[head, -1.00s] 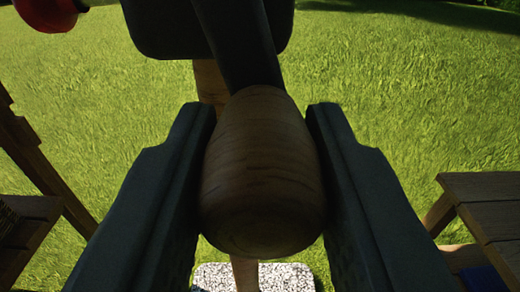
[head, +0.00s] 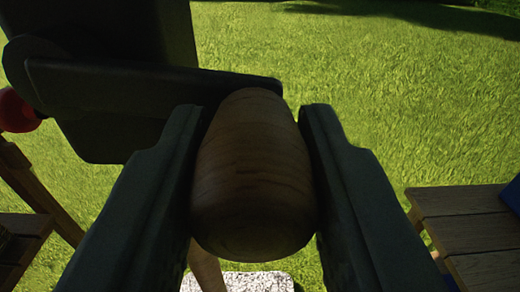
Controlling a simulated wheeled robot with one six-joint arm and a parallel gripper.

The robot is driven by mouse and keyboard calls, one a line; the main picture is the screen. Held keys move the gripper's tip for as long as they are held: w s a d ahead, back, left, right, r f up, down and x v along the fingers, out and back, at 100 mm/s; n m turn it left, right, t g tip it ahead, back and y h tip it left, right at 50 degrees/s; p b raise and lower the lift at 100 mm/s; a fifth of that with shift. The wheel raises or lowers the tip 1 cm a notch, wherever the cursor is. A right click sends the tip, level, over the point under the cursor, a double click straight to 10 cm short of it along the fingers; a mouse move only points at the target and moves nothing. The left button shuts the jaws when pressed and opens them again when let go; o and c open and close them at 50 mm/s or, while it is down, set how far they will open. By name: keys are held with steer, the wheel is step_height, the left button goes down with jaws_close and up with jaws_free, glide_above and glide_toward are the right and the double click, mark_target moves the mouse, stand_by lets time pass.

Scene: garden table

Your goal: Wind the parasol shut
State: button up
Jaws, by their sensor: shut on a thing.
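My gripper (head: 255,165) is shut on the wooden crank knob (head: 253,180), with one dark finger against each side of it. The dark crank arm (head: 140,88) runs left from the top of the knob, nearly level. It joins the black winder housing (head: 150,30) at the upper left. A short piece of the wooden parasol pole (head: 205,268) shows below the knob. The parasol's canopy is out of view.
A wooden table or bench (head: 470,225) stands at the right with a blue thing (head: 512,193) at its edge. Wooden furniture (head: 30,185) and a red round thing (head: 15,112) are at the left. A pale speckled slab (head: 240,282) lies below. Open grass lies beyond.

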step_height(320, 180, up, 2)
steer(key=shift+r, duration=0.2)
steer(key=shift+a+r, duration=0.3)
steer(key=shift+r, duration=0.45)
steer(key=shift+a+r, duration=0.3)
steer(key=shift+r, duration=0.45)
steer(key=a+r, duration=0.4)
steer(key=a, duration=0.6)
steer(key=shift+a+f, duration=2.8)
steer(key=shift+f, duration=0.35)
step_height(320, 180, down, 8)
steer(key=d, duration=0.2)
steer(key=d+f, duration=0.2)
steer(key=d, duration=0.6)
steer(key=shift+d, duration=0.4)
